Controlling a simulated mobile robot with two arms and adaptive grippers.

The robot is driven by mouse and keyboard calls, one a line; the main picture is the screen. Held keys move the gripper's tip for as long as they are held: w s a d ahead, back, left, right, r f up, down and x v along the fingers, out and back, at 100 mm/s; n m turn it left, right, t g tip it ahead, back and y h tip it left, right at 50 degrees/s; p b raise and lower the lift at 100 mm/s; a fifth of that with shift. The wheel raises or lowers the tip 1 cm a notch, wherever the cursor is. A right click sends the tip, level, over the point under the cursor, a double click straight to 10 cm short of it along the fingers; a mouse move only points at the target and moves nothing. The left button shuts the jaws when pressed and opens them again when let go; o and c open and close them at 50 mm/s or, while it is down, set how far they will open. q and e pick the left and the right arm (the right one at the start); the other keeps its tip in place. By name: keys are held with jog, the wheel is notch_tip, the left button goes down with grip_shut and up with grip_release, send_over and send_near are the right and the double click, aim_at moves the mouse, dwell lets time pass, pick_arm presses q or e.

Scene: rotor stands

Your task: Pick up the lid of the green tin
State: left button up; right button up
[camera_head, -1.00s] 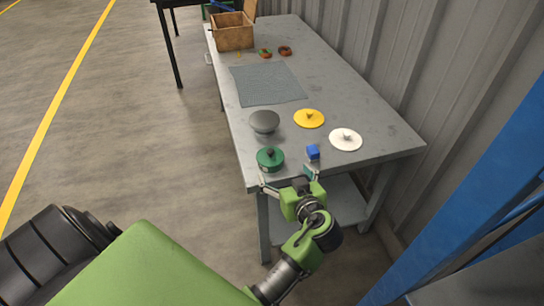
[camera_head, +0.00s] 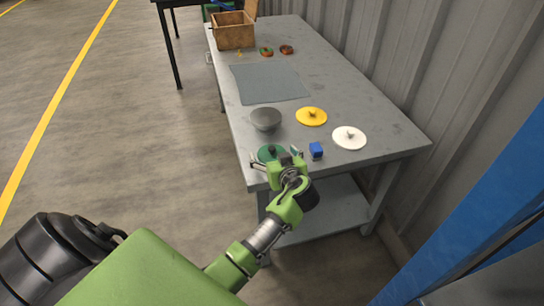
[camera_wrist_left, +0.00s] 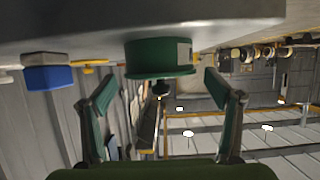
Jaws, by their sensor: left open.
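The green tin (camera_head: 269,152) stands near the front left corner of the grey table, its lid on. In the left wrist view, which is upside down, the tin (camera_wrist_left: 157,54) shows from the side, with the lid's rim (camera_wrist_left: 160,74) and dark knob (camera_wrist_left: 160,92). My left gripper (camera_head: 275,160) is open and empty at the near side of the tin, partly hiding it in the head view. In the wrist view its fingers (camera_wrist_left: 160,84) are spread to either side of the lid, with a gap on each side. My right gripper is not in view.
A blue block (camera_head: 316,151) sits close to the right of the gripper. A grey bowl (camera_head: 265,120) stands behind the tin. Yellow (camera_head: 311,117) and white (camera_head: 349,138) knobbed discs lie to the right. A mat (camera_head: 270,83) and wooden box (camera_head: 234,36) are farther back.

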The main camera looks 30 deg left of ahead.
pick_arm(q)
jog(key=c, duration=1.2)
jog(key=shift+o, duration=0.2)
